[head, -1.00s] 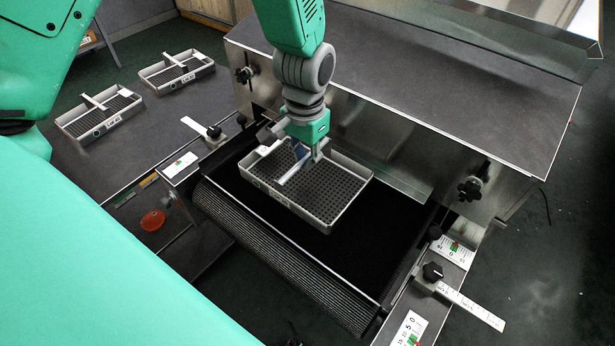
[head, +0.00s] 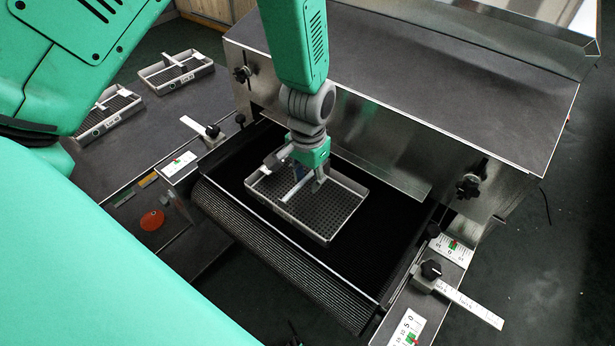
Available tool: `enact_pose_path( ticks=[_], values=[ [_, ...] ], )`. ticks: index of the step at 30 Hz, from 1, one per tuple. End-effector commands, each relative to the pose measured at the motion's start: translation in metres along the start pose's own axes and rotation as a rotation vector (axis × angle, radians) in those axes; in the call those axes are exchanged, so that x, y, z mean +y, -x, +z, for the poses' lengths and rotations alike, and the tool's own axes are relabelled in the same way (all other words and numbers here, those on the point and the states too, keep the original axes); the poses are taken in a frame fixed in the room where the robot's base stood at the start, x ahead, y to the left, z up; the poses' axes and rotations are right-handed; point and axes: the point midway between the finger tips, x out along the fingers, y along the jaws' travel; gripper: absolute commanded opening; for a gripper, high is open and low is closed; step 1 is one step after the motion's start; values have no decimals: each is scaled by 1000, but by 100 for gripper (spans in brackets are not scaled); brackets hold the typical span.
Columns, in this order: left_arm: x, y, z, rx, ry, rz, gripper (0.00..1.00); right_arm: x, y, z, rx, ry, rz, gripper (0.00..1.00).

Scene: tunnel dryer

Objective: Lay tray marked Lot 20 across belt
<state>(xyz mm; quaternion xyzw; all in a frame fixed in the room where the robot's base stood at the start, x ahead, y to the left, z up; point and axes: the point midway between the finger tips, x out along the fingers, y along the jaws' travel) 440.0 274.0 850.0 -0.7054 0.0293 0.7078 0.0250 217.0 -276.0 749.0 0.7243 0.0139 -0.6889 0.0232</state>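A grey perforated tray (head: 330,226) with low walls and a light crossbar lies level over the black belt (head: 375,250) at the dryer mouth. I cannot read its label here, nor tell whether its underside touches the belt. My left gripper (head: 304,184) reaches down from above and is shut on the tray's crossbar; its fingertips are partly hidden. My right gripper is not in view.
Two similar trays, one nearer (head: 107,118) and one farther (head: 178,75), stand on the dark side table (head: 160,125). The steel dryer hood (head: 420,100) rises behind the belt. Ruled guides with black knobs (head: 431,270) flank the belt.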

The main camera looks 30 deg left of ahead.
Motion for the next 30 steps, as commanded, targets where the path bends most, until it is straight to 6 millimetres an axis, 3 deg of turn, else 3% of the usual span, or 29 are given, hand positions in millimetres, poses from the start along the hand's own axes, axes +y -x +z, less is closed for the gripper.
enact_pose_path(
  ticks=[6, 10, 21, 30],
  values=[
    [0, 1, -1, 1, -2, 1, 26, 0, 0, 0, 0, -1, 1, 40],
    [-2, 12, -1, 4, -2, 3, 26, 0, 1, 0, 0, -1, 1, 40],
    [-2, 88, -1, 5, -2, 2, 26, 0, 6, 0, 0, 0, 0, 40],
    [-1, 119, -1, 0, -2, 0, 26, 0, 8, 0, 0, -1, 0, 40]
  ],
)
